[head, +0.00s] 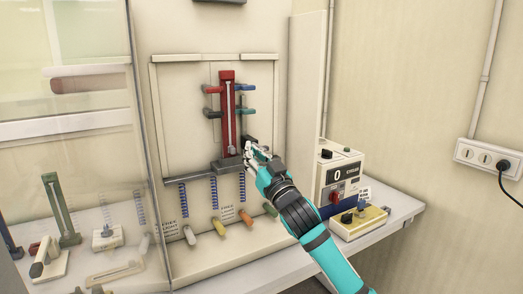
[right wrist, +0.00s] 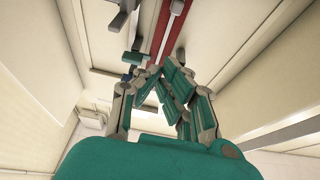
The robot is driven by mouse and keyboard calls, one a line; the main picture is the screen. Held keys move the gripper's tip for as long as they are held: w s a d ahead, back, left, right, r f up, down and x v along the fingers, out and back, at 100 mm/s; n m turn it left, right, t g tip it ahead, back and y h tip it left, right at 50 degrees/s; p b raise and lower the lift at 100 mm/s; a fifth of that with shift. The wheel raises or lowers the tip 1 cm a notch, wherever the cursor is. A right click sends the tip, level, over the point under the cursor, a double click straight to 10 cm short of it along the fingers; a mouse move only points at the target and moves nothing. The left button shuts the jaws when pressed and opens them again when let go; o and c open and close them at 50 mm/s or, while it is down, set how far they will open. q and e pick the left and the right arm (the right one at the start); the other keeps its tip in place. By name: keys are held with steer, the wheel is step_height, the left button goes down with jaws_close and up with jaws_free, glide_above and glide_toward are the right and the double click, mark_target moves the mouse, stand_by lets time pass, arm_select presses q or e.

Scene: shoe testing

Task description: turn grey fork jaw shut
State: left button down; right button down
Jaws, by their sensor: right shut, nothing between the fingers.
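A red upright fixture (head: 227,105) stands on the back panel inside the cabinet, with coloured arms on both sides. A grey piece (head: 250,140) shows low on its right side, partly covered by my right gripper (head: 250,152); it looks like the grey fork jaw, but its position is unclear. In the right wrist view the red upright (right wrist: 160,28) runs up beyond the fingers, with a grey part (right wrist: 117,20) to its left. My right gripper (right wrist: 163,72) is shut and empty, close to the lower fixture. I cannot tell whether it touches the grey piece. My left gripper is out of view.
A grey ledge (head: 200,175) with hanging blue springs (head: 213,190) lies below the fixture, above several coloured handles (head: 219,228). A counter box (head: 340,172) and a yellow switch box (head: 358,222) stand at the right. A clear pane (head: 75,130) covers the left.

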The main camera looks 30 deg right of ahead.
steer(key=s+d+f+m+g+y+b, duration=0.2)
steer(key=s+d+f+m, duration=0.1)
steer(key=d+m, duration=0.5)
steer(key=s+d+f+m+g+y+b, duration=0.2)
steer(key=s+d+f+m, duration=0.1)
steer(key=d+m, duration=0.45)
steer(key=w+a+p, duration=0.5)
steer(key=w+p, duration=0.1)
steer(key=w, duration=0.4)
steer(key=shift+w+a+r+y+p, duration=0.2)
steer(key=shift+w+a+y+p, duration=0.05)
steer(key=shift+y+p, duration=0.05)
steer(key=shift+n, duration=0.25)
